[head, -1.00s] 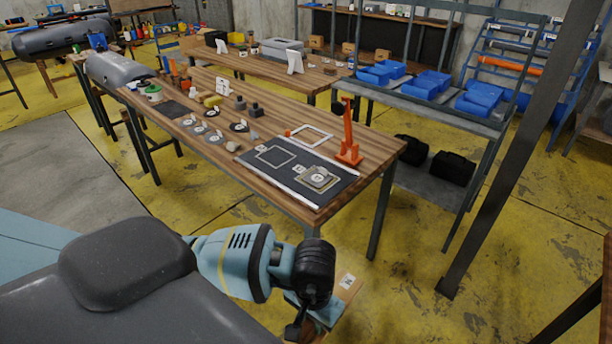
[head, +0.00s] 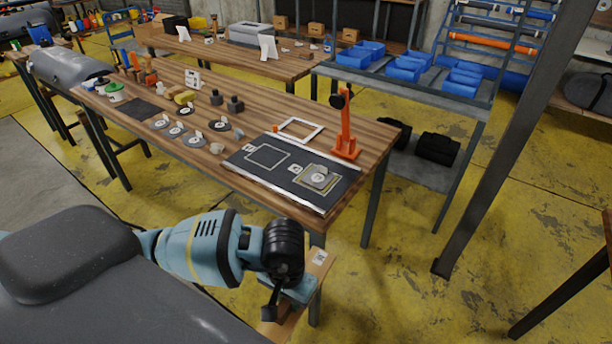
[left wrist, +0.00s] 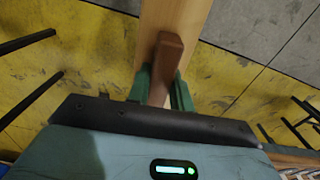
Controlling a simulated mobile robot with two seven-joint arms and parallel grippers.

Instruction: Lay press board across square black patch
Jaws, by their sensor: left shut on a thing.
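My left gripper (left wrist: 163,88) is shut on the brown handle (left wrist: 165,62) of a pale wooden press board (left wrist: 172,18). In the head view the left gripper (head: 288,294) is low in front of the bench, and part of the board (head: 319,262) with a white label shows beside it. The board is held clear of the bench. On the bench, a black mat (head: 238,160) bears a white square outline and, at right, a squarish patch (head: 337,184) with a grey round fitting on it. A separate dark square (head: 139,109) lies farther left. My right gripper is not in view.
An orange upright stand (head: 347,135) and a white square frame (head: 300,129) are behind the mat. Several round patches and small blocks (head: 235,104) occupy the bench's middle. A dark post (head: 500,150) stands at right. Yellow floor (head: 400,265) between bench and post is clear.

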